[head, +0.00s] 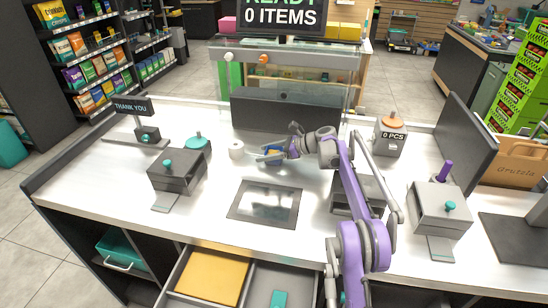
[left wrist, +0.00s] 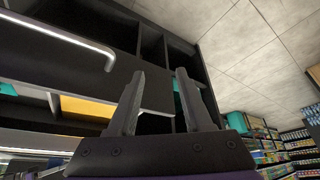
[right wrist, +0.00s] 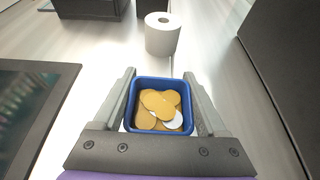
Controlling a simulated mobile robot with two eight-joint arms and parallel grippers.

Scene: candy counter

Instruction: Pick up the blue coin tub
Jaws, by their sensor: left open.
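The blue coin tub (right wrist: 160,128) is a small square blue tub holding several gold and silver coins. In the right wrist view it sits between the two fingers of my right gripper (right wrist: 160,85), one finger close along each side. I cannot tell whether the fingers press on it. In the head view my right gripper (head: 287,150) reaches the tub (head: 271,155) at the middle back of the counter, partly covering it. My left gripper (left wrist: 160,85) is open and empty, low by the counter's dark shelves and drawer; it does not show in the head view.
A white paper roll (right wrist: 162,33) stands just beyond the tub. A dark flat panel (head: 265,202) lies in front of it on the white counter. Grey dispensers (head: 180,174) stand at the sides, and a dark block (head: 284,110) stands behind. An open drawer (head: 255,280) juts out at the front.

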